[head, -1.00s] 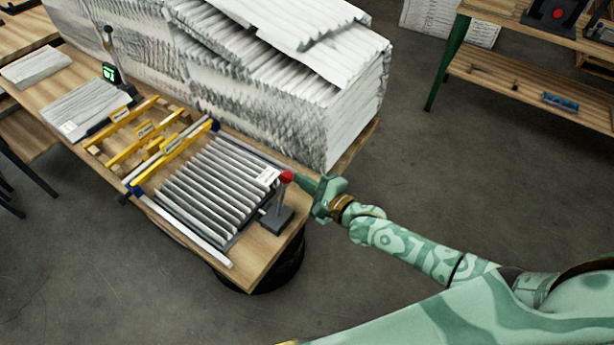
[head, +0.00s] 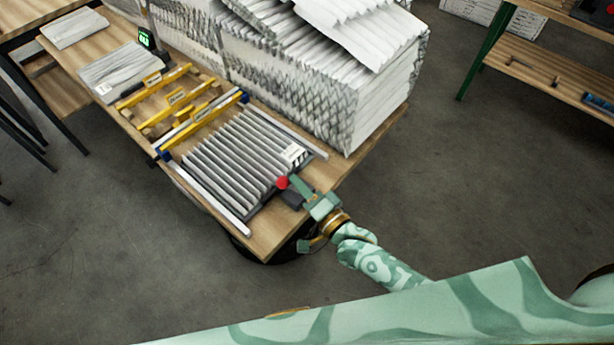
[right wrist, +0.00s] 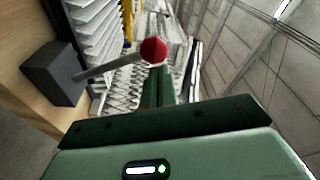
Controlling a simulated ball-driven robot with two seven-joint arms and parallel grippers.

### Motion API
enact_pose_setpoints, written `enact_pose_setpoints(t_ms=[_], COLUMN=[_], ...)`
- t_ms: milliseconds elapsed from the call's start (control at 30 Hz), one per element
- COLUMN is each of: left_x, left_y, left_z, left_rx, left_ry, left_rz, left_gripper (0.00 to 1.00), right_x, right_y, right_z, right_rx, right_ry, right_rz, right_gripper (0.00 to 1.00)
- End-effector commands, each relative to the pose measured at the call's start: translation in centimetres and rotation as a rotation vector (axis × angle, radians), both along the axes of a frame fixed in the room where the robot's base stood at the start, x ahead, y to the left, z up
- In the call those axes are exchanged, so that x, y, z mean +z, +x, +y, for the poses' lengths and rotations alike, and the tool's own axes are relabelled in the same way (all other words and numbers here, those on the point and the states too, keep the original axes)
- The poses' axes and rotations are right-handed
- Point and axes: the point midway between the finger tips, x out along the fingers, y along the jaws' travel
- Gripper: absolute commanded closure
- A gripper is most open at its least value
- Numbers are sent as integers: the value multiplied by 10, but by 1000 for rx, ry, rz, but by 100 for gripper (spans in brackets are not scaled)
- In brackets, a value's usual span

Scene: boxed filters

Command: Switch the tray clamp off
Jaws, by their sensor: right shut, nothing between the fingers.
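The tray clamp's lever has a red knob (head: 282,182) and a dark base (head: 292,198) at the near right corner of the table, beside the pleated filter (head: 235,155) in the tray. The knob sits at the filter's edge, and my gripper partly hides the base. In the right wrist view the red knob (right wrist: 153,50), thin grey rod and dark block base (right wrist: 52,73) show, with the rod slanting. My right gripper (head: 299,188) is shut and empty, its fingertips close by the knob; I cannot tell whether they touch. My left gripper is out of view.
Yellow bars (head: 175,98) with labels cross the table behind the filter. Stacked pleated filters (head: 340,95) stand high along the far side. Flat packs (head: 122,70) and a green-lit display (head: 146,38) are at the left. A wooden shelf (head: 550,75) is at the upper right. Floor (head: 450,180) is clear.

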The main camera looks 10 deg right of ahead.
Motion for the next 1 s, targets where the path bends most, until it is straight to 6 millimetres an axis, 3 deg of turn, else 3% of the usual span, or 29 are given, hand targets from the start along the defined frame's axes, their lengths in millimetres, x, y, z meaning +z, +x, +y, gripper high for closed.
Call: enact_pose_setpoints(t_ms=[400,1000], left_x=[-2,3], left_y=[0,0], left_z=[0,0], left_rx=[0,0], left_ry=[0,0], left_rz=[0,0], left_gripper=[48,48], right_x=[-5,-1], right_y=[-8,-8], right_z=[10,8], right_rx=[2,2], right_ry=[3,2], right_rz=[5,6], right_gripper=[100,100])
